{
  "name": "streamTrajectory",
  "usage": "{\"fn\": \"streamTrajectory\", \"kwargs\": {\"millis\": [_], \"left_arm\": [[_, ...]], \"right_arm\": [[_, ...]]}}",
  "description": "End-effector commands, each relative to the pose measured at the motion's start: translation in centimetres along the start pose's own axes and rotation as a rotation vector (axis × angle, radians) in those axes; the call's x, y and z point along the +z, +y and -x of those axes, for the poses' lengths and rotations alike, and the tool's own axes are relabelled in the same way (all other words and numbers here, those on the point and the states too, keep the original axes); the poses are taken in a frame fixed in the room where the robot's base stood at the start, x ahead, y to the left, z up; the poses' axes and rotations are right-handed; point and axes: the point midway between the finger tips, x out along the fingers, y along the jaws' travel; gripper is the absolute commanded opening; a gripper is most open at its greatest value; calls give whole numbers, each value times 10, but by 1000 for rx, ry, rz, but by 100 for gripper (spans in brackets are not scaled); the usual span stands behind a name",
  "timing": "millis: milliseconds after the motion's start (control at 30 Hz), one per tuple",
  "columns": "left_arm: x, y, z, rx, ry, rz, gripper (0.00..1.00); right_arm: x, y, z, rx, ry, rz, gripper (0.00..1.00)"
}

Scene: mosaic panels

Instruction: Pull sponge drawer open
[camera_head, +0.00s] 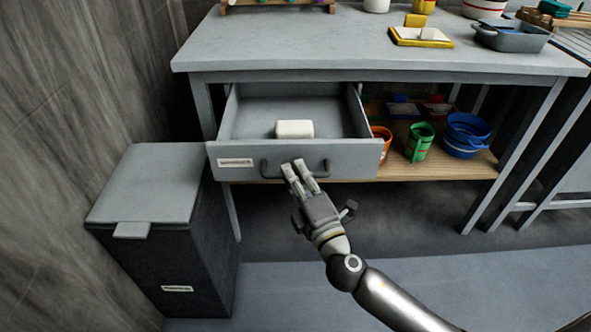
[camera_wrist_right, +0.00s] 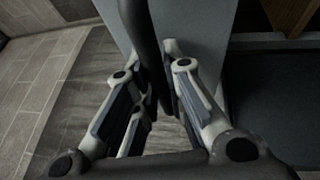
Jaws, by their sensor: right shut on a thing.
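The sponge drawer (camera_head: 340,153) is a grey drawer under the workbench, pulled well out, with its inside showing. A white sponge-like block (camera_head: 294,129) lies in it near the front. A small label is on the left of the drawer front. My right gripper (camera_head: 298,172) is at the dark bar handle (camera_head: 271,171), its fingers shut on it. In the right wrist view the handle (camera_wrist_right: 146,40) runs between the fingers of my right gripper (camera_wrist_right: 160,75). My left gripper is in neither view.
The grey workbench (camera_head: 300,42) carries a yellow tray (camera_head: 421,42) and a grey basin (camera_head: 511,38). A lower shelf holds an orange pot (camera_head: 380,138), a green pot (camera_head: 419,142) and blue buckets (camera_head: 465,137). A lidded grey bin (camera_head: 155,185) stands left of the drawer. The floor in front is clear.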

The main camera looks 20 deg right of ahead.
Motion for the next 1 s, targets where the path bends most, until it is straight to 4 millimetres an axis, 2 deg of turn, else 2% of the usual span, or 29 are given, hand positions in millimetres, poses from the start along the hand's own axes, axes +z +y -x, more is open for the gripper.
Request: {"fn": "streamTrajectory", "kwargs": {"millis": [233, 267, 433, 767, 867, 1000], "left_arm": [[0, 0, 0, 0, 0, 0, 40], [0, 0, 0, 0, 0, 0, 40], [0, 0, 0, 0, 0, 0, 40], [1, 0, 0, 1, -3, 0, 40], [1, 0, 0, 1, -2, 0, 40], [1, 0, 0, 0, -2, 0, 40]], "right_arm": [[0, 0, 0, -1, -1, 0, 0], [0, -1, 0, -1, -1, 0, 13], [0, 0, 0, -1, -1, 0, 34], [0, 0, 1, -1, 0, 0, 34], [0, -1, 7, -2, 0, -1, 34], [0, -2, 25, -5, 0, 0, 34]]}}
